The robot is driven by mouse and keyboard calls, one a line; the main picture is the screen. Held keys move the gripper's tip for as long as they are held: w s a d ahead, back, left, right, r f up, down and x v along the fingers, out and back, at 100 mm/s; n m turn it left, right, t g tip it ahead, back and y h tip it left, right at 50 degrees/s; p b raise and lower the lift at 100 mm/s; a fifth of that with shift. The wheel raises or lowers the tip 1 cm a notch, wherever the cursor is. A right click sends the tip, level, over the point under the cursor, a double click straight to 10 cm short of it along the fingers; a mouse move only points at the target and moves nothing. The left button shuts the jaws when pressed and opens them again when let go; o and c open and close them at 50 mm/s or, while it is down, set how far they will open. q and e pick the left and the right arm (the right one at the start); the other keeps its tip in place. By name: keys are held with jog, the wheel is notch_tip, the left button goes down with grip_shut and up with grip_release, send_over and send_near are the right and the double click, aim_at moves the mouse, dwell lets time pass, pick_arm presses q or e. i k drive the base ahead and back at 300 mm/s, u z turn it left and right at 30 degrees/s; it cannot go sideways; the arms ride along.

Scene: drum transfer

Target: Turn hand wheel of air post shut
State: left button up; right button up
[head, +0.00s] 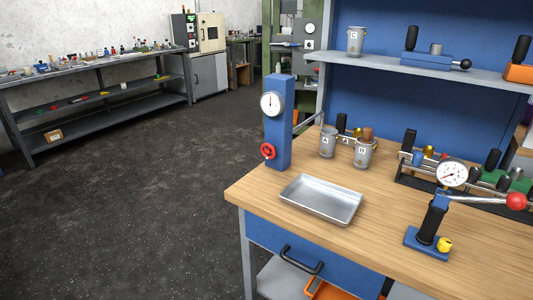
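The air post (279,125) is a blue upright column at the left back part of the wooden workbench. A round white gauge (271,104) sits on its upper front. The red hand wheel (267,152) is low on its front left side. The wheel is small here, and I cannot tell how far it is turned. Neither of my grippers is in view, and nothing touches the wheel.
A metal tray (321,215) lies in front of the post on the workbench (262,206). Metal cups (328,142) stand right of the post. A blue press with a gauge and red-knobbed lever (427,240) stands at right. Open dark floor (130,210) lies left.

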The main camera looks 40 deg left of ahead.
aim_at(265, 152)
jog(key=k, duration=1.65)
jog(key=u, duration=1.3)
jog(key=i, duration=6.9)
jog(key=z, duration=5.2)
jog(key=i, duration=0.3)
jog(key=u, duration=0.3)
